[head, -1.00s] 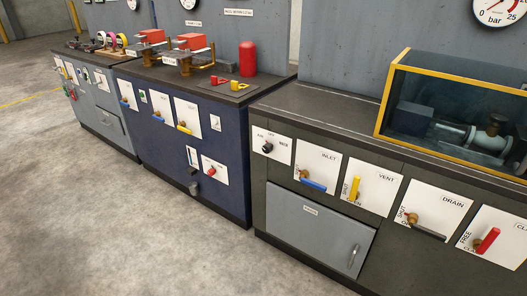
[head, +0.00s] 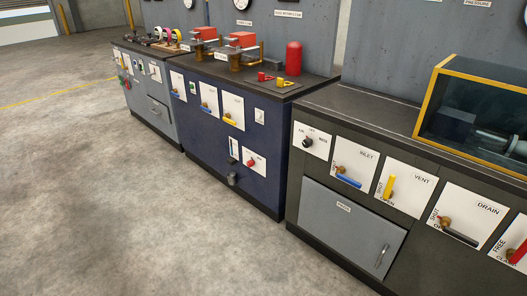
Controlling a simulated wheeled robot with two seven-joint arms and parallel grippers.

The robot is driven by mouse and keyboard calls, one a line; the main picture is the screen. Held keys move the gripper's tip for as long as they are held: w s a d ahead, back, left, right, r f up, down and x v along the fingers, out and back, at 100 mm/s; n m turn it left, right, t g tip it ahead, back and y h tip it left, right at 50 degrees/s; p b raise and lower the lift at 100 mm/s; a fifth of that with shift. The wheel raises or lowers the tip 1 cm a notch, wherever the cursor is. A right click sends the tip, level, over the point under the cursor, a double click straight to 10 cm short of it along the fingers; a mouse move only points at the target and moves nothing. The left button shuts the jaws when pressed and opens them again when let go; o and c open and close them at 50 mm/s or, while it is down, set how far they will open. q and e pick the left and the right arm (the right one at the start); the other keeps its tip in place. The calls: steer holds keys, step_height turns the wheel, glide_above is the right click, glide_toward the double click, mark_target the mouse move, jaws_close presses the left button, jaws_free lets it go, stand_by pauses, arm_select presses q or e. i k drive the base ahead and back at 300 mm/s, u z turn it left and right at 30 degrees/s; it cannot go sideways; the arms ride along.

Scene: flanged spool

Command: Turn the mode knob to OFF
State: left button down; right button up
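The mode knob (head: 308,142) is a small black knob on a white plate at the upper left of the near dark cabinet's front. The plate carries small lettering around the knob, with MODE at its right. The lettering is small, and I cannot tell which position the knob points to. Neither of my grippers shows in the head view.
Right of the knob are plates with a blue INLET lever (head: 348,180), a yellow VENT lever (head: 389,187), a black DRAIN lever (head: 459,236) and a red lever (head: 518,250). A glass case (head: 475,110) stands on top. The floor (head: 130,215) in front is clear.

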mark_target(306, 143)
steer(key=u, duration=1.3)
steer(key=i, duration=2.25)
steer(key=z, duration=1.6)
steer(key=i, duration=0.95)
steer(key=z, duration=0.85)
